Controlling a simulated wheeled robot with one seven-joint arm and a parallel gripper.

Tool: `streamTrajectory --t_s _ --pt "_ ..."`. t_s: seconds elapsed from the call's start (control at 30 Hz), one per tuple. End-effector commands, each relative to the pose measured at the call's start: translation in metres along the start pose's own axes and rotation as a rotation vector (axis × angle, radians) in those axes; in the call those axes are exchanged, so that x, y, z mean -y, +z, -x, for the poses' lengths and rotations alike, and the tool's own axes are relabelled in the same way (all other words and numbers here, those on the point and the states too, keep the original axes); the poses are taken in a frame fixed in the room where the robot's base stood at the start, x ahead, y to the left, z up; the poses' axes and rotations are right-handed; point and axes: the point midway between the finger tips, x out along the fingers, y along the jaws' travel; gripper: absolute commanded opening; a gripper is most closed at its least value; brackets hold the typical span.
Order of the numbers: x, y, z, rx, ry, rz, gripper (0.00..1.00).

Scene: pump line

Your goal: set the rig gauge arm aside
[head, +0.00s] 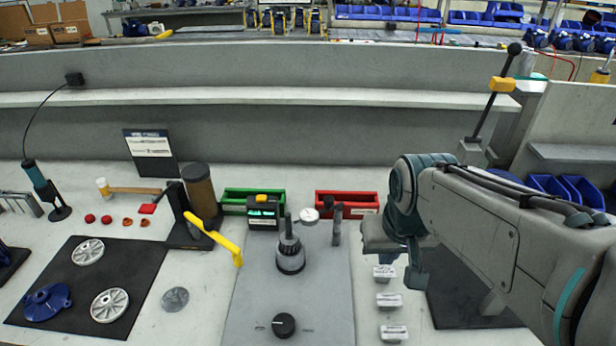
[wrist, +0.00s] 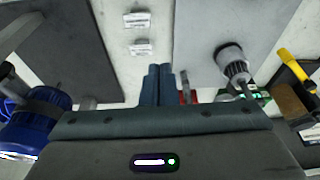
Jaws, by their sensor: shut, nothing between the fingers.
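The rig is a grey plate (head: 255,308) with a dark stepped spindle (head: 290,258) standing on it. The gauge arm is a dark upright post (head: 337,226) to the right of the spindle, with a round white dial (head: 309,216) reaching left beside the spindle's upper part. In the wrist view the spindle (wrist: 235,68) is at right; I cannot make out the gauge arm clearly there. My gripper (head: 416,278) is to the right of the rig plate, apart from the gauge arm. Its two teal fingers (wrist: 157,84) are pressed together and empty.
A green bin (head: 235,196) and a red bin (head: 360,197) stand behind the rig. A yellow-handled lever (head: 222,241) stands left of the spindle. Several small labelled blocks (head: 389,300) line the plate's right side. A dark mat (head: 135,262) with wheels lies at left.

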Motion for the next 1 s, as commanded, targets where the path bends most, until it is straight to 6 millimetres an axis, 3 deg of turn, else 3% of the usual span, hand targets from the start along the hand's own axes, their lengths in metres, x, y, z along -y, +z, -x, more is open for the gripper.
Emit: streamTrajectory --t_s 0.03,0.2,0.3,0.43,0.63,1.0 --pt "0.009 -0.024 0.004 -0.003 -0.006 0.023 0.0" --pt "0.046 -0.102 0.007 -0.025 -0.024 0.09 0.0" --pt "0.072 -0.143 0.003 -0.039 -0.034 0.126 0.0" --pt "0.104 -0.181 -0.005 -0.056 -0.046 0.163 0.0" --pt "0.133 -0.209 -0.014 -0.07 -0.057 0.192 0.0" --pt "0.136 -0.213 -0.015 -0.073 -0.058 0.195 0.0"
